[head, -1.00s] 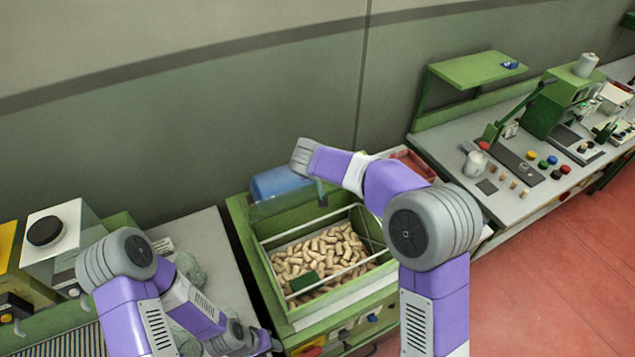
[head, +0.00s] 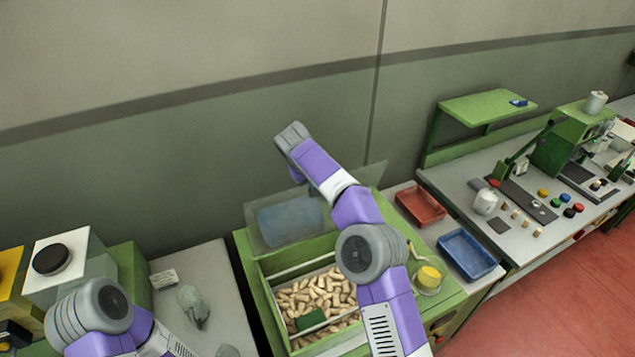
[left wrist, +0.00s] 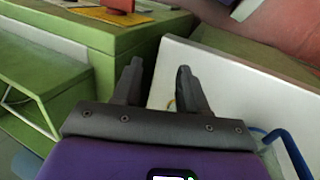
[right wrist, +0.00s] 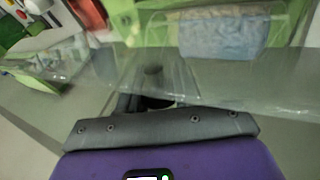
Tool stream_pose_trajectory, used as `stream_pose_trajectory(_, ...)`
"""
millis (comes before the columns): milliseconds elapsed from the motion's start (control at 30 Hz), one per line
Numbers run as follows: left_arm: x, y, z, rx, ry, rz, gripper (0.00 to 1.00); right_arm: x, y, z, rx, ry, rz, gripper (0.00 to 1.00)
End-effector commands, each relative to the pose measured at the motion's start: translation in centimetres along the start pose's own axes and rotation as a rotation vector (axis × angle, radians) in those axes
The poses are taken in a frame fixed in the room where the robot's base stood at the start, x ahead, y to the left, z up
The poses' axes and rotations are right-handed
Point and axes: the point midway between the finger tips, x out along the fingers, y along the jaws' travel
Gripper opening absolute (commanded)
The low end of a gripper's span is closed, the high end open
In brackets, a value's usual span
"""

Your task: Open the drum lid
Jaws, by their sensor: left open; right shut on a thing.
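The drum is an open green box (head: 246,270) holding cork stoppers (head: 318,292) and a small dark green block. Its clear lid (head: 259,232) stands raised and tilted at the back; the blue bin shows through it. My right arm reaches over the box. Its gripper is mostly hidden by its own wrist in the head view. In the right wrist view my right gripper (right wrist: 150,98) is shut on the clear lid (right wrist: 235,85) near its edge. My left gripper (left wrist: 156,85) is open and empty in the left wrist view, above a green cabinet and a white panel.
A grey table (head: 215,285) with a wrapped bundle is left, a workbench (head: 520,225) right.

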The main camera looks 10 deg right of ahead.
Motion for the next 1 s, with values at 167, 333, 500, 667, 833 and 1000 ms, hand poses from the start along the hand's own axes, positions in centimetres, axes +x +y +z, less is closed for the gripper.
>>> stream_pose_trajectory(167,-0.01,0.00,0.01,0.000,0.000,0.000,0.43,-0.14,-0.02,0.04,-0.001,-0.015,-0.005,0.00)
stream_pose_trajectory(333,-0.01,-0.01,0.02,0.000,0.000,0.000,0.43,-0.12,0.00,0.13,-0.003,-0.022,-0.005,0.00)
stream_pose_trajectory(500,-0.01,-0.01,0.02,0.000,0.000,0.000,0.43,-0.08,0.01,0.19,-0.003,-0.025,-0.004,0.00)
stream_pose_trajectory(667,-0.01,-0.01,0.02,0.000,0.000,0.000,0.43,-0.05,0.00,0.24,-0.003,-0.027,-0.004,0.41)
stream_pose_trajectory(833,0.00,-0.01,0.02,0.000,0.000,0.000,0.43,-0.03,-0.02,0.21,-0.004,-0.025,-0.004,0.56)
stream_pose_trajectory(1000,0.00,-0.01,0.02,0.000,0.000,0.000,0.43,-0.04,-0.04,0.19,-0.004,-0.024,-0.004,0.56)
